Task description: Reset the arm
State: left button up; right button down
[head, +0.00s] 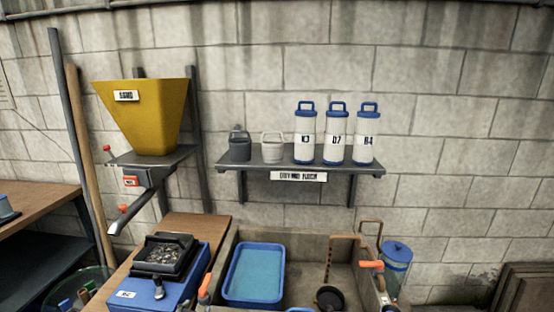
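Neither of my grippers and neither of my arms can be made out in the head view. The task names only the arm, and no object is named with it. Whether my grippers are open or shut is not shown.
A yellow hopper (146,115) stands on a wall bracket at left. A shelf (300,168) holds white-and-blue canisters (335,145) and two small pails. Below are a blue machine (190,287) on a wooden bench, a trough (308,243) with a blue tray (254,246), and a blue-lidded container (397,250).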

pick_arm(q)
jog(key=s+f+g+h, duration=0.1)
jog(key=s+f+g, duration=0.3)
jog(key=s, duration=0.4)
jog(key=s+f+g, duration=0.3)
jog(key=s+f, duration=0.2)
jog(key=s, duration=0.3)
notch_tip(320, 180, down, 32)
jog(key=s+a+g, duration=0.1)
jog(key=s+a, duration=0.1)
jog(key=s+a+f, duration=0.4)
jog(key=s+f, duration=0.5)
jog(key=s, duration=0.1)
jog(key=s+a+f+g+p, duration=0.1)
jog(key=s+a+f, duration=0.3)
jog(key=s+f, duration=0.5)
jog(key=shift+s+y+p, duration=0.3)
jog(key=shift+s, duration=0.6)
pick_arm(e)
jog(key=shift+s+d+r, duration=0.1)
jog(key=shift+s+r, duration=0.15)
jog(key=shift+s, duration=0.2)
jog(key=shift+s+d+r, duration=0.1)
jog(key=shift+s+r, duration=0.15)
jog(key=shift+s, duration=0.2)
pick_arm(q)
jog(key=shift+w, duration=0.1)
pick_arm(e)
jog(key=shift+a, duration=0.15)
